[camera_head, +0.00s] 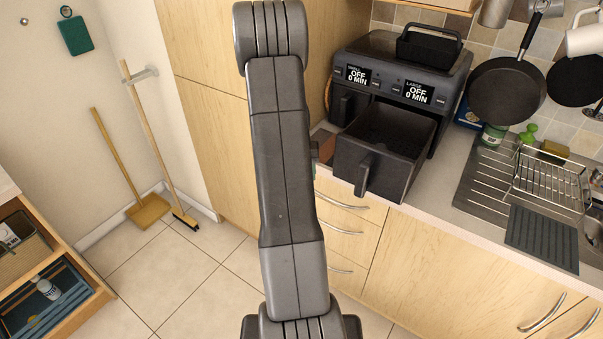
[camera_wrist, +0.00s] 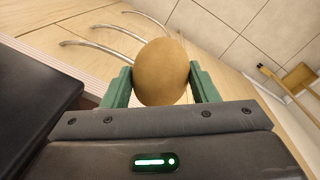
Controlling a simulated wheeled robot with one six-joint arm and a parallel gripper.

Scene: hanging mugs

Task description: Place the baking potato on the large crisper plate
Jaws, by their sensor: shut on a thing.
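The baking potato (camera_wrist: 161,72) is brown and oval, and sits between the two green fingers of my gripper (camera_wrist: 162,84) in the wrist view. My gripper is shut on it and holds it up in front of the drawer fronts. In the head view my arm hides the potato and nearly all of my gripper. The air fryer (camera_head: 405,70) stands on the counter with its large drawer (camera_head: 384,145) pulled out. The inside of that drawer is dark, and I cannot make out the crisper plate clearly. My gripper is left of the drawer.
A black basket (camera_head: 428,48) sits on top of the air fryer. A drying rack (camera_head: 550,182) and a dark mat (camera_head: 541,238) lie at the sink on the right. Pans (camera_head: 507,90) hang on the wall.

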